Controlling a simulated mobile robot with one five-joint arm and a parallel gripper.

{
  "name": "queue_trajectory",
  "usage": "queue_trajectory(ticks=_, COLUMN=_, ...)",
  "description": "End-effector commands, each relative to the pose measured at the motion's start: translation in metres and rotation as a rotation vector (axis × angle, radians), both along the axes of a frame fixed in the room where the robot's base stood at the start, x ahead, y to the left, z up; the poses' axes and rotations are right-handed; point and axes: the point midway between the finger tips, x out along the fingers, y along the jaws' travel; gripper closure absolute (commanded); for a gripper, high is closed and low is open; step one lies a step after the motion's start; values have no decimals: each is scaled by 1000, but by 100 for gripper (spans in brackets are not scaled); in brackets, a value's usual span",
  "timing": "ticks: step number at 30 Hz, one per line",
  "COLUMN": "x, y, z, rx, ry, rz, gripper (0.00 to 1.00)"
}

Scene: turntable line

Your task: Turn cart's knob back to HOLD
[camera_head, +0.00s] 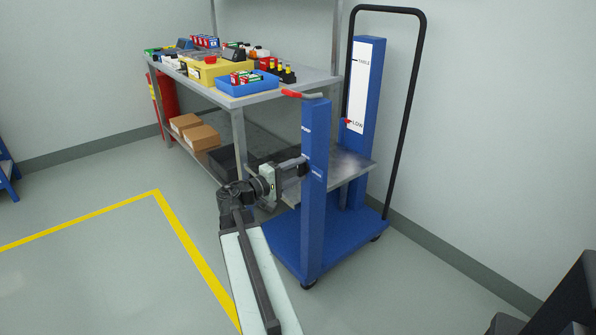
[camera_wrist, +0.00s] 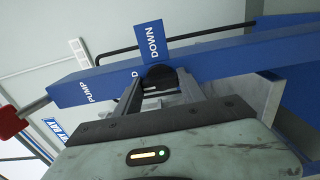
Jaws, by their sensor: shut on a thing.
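The blue cart (camera_head: 285,240) stands beside the workbench, with a blue post (camera_head: 317,130) at its front. A dark round knob (camera_wrist: 157,74) is on this post, close in front of my wrist camera. My gripper (camera_head: 300,163) reaches the post from the left, and in the wrist view its fingers are shut on the knob from both sides. A blue plate marked DOWN (camera_wrist: 152,40) sits beside the knob. Another label shows only a "D" beside the finger, the rest hidden. Which mark the knob points at, I cannot tell.
A red-tipped lever (camera_head: 301,95) sticks out at the post's top. A white scale (camera_head: 363,85) on the rear column has a red pointer near LOW. A grey workbench (camera_head: 272,95) with bins stands behind. Yellow floor tape (camera_head: 185,240) runs at left; floor there is clear.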

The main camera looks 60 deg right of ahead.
Motion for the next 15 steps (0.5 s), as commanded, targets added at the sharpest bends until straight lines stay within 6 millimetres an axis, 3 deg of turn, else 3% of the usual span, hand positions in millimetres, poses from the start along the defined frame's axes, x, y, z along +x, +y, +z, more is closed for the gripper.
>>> queue_trajectory(ticks=1, x=-1, y=1, z=-2, rx=4, ry=-1, rz=-3, gripper=93)
queue_trajectory(ticks=2, x=-1, y=1, z=-2, rx=5, ry=-2, rz=-3, gripper=44)
queue_trajectory(ticks=3, x=-1, y=1, z=-1, rx=4, ry=-1, rz=-3, gripper=33)
queue_trajectory(ticks=15, x=2, y=8, z=0, rx=1, ry=-1, rz=1, gripper=31)
